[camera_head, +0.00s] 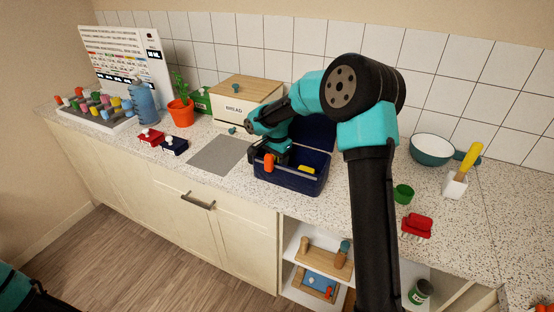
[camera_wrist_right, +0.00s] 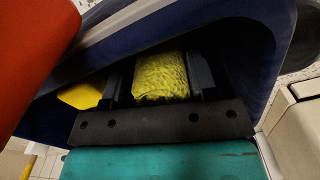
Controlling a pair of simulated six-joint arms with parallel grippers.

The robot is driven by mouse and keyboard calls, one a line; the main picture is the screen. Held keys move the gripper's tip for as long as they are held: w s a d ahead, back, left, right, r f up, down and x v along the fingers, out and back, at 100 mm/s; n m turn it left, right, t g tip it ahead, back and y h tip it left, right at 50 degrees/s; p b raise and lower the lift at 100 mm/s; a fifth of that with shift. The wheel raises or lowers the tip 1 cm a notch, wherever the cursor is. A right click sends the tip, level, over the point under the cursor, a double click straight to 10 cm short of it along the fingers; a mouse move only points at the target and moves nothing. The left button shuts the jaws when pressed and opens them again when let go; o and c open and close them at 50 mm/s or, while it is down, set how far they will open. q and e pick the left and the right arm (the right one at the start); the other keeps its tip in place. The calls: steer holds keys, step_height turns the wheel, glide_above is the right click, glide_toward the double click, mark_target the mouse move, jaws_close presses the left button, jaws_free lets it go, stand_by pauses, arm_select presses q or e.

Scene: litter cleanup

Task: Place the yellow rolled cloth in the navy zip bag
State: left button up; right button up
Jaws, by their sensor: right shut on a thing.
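The navy zip bag (camera_head: 292,183) stands open on the counter in the head view, its lid raised at the back. Its dark wall also shows in the right wrist view (camera_wrist_right: 245,45). My right gripper (camera_wrist_right: 161,85) reaches down at the bag opening and is shut on the yellow rolled cloth (camera_wrist_right: 162,75), which shows between its fingers. A second, smooth yellow thing (camera_wrist_right: 82,95) lies beside the fingers; a yellow patch also shows inside the bag in the head view (camera_head: 307,170). In the head view my arm hides the fingertips. My left gripper is out of view.
An orange piece (camera_head: 268,163) is at the bag's front left. A grey mat (camera_head: 219,155) lies left of the bag, and a bread box (camera_head: 240,95) stands behind.

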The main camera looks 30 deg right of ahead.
steer(key=o, duration=0.9)
steer(key=shift+r, duration=0.1)
step_height(320, 180, up, 12)
steer(key=shift+r, duration=0.1)
stand_by(0.5)
